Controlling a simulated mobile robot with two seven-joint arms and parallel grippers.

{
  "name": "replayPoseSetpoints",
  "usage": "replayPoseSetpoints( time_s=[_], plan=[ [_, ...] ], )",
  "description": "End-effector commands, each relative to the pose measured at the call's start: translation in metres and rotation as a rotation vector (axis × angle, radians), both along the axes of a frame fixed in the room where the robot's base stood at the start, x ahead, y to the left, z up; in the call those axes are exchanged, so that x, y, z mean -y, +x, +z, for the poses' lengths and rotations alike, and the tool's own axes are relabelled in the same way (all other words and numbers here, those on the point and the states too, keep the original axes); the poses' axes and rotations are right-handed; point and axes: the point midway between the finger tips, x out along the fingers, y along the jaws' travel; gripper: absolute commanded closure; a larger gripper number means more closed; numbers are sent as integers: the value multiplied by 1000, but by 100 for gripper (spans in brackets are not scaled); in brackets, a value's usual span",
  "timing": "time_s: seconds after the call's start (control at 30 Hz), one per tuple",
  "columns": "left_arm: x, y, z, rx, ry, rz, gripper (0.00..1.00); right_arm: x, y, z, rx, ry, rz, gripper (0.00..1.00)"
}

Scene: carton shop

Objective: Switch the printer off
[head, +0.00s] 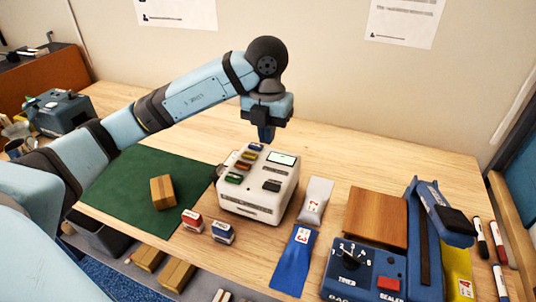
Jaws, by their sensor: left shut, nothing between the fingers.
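The printer (258,203) is a white box standing on the table in the middle of the head view. Its top has a small pale green display (283,158), a column of several coloured pieces (243,166) on the left, and a black piece (271,186) near the front. I cannot tell from here which part is the power switch or how it is set. My left gripper (266,138) points down, shut and empty, above the back edge of the printer. It seems to be apart from the printer's top, but the gap is hard to judge. My right gripper is not in view.
A green mat (128,193) with a small carton (163,192) lies left of the printer. Two stamps (192,221) stand in front. Grey (315,200) and blue (293,262) pouches and a blue sealer (362,272) are to the right. Bare table lies behind the printer.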

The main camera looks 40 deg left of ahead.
Motion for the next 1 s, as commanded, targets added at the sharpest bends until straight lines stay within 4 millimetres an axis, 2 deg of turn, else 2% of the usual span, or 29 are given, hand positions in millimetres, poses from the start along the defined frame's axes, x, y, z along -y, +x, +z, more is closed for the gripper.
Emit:
replayPoseSetpoints(
  time_s=[0.4,0.6,0.8,1.0],
  plan=[
    [0,-1,-85,-6,0,1,100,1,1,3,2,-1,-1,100],
    [0,-1,-116,-4,0,0,100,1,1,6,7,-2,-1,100],
    [0,0,-130,-2,1,-1,100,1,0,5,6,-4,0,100],
    [0,0,-131,-1,0,-1,100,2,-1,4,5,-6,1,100]
  ],
)
